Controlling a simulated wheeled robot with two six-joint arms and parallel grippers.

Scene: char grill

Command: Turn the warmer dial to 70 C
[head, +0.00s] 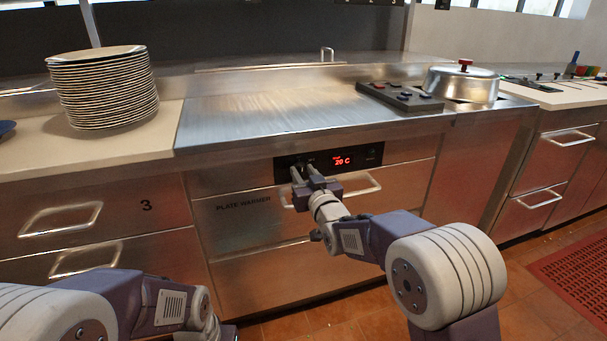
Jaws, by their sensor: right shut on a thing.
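The plate warmer (232,232) is a steel drawer unit labelled "PLATE WARMER". Its black control panel (372,153) shows "20 C" in red on the display (342,161). My right gripper (304,174) is at the left part of the panel, where the dial sits. It is shut on the dial, which the fingers mostly hide. My left arm comes in at the lower left, low in front of the drawers. Its fingertips are not clearly visible.
A tall stack of plates (103,88) stands on the left counter. A dark button box (400,97) and a lidded steel pot (461,84) stand on the right of the counter. The drawer handle (345,192) juts out just below the panel. A red mat (580,282) lies on the floor at right.

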